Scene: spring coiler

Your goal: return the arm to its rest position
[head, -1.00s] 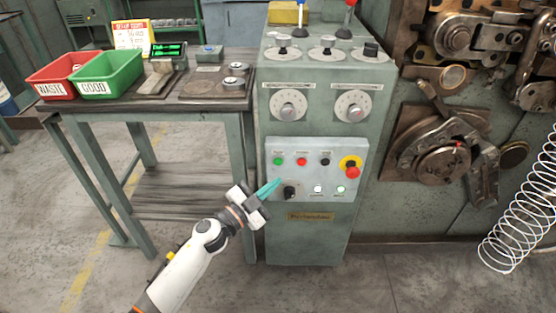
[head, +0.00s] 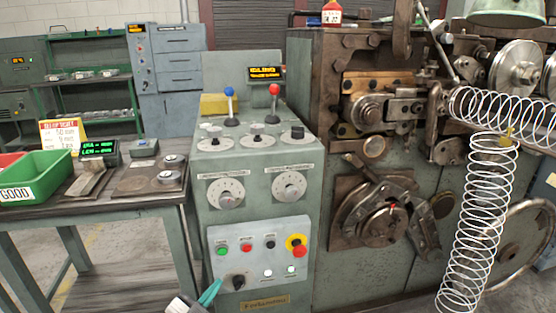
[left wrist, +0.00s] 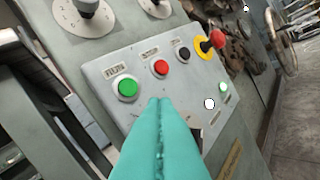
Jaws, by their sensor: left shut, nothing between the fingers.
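My left gripper (head: 210,294) is at the bottom of the head view, its teal fingers shut and empty. It is in front of the lower left of the control panel (head: 262,233), close to a black rotary knob (head: 239,282). In the left wrist view the teal fingers (left wrist: 158,104) point at the panel, below the green button (left wrist: 126,88) and the red button (left wrist: 160,69). I cannot tell whether the fingertips touch the panel. Most of the left arm is below the head view's edge. My right gripper is not in view.
The yellow-collared red emergency stop (head: 297,246) is at the panel's upper right. A work table (head: 150,207) with a green bin (head: 40,178) stands on the left. The coiler machine (head: 310,120) and a long wire spring (head: 478,220) fill the right.

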